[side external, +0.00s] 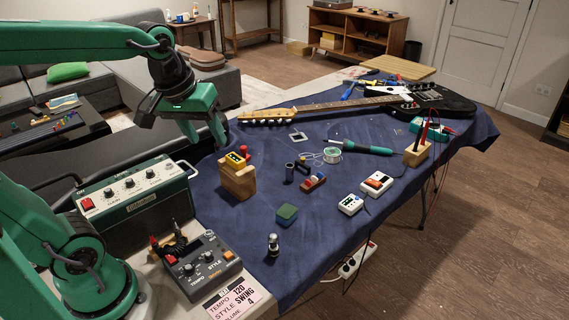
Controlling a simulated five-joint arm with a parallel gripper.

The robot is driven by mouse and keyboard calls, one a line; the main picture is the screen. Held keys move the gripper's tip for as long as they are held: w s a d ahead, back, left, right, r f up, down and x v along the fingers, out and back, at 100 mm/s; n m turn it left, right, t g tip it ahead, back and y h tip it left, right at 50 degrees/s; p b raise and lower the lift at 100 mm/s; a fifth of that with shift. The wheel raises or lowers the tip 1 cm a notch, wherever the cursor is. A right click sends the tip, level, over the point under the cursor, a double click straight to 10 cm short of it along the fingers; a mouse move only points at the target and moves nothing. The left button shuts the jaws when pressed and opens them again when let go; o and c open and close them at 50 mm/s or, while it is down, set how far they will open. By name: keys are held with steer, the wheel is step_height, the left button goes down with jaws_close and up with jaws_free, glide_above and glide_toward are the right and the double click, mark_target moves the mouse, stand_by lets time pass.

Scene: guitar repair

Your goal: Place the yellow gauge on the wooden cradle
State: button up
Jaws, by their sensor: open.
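The yellow gauge (235,160) is a small yellow block with a dark marked face. It rests on top of the wooden cradle (238,182), a light wood block standing on the blue cloth left of centre. My gripper (206,142) is open and empty, with its fingers pointing down. In the picture it is above and to the left of the gauge, apart from it. The underside of the gauge and the far side of the cradle are hidden.
A red-topped piece (244,152) shows behind the gauge. The green amplifier (132,202) and a pedal (203,265) stand at the left. A green block (287,214), white pedals (377,184), a soldering iron (362,147) and a guitar (435,101) lie on the cloth (335,235).

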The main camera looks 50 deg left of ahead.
steer(key=s+d+f+m+t, duration=0.1)
steer(key=s+d+f+m, duration=0.1)
steer(key=s+m, duration=0.3)
steer(key=shift+s+d+m+t, duration=0.4)
steer(key=shift+s+d, duration=0.05)
steer(key=shift+s, duration=0.3)
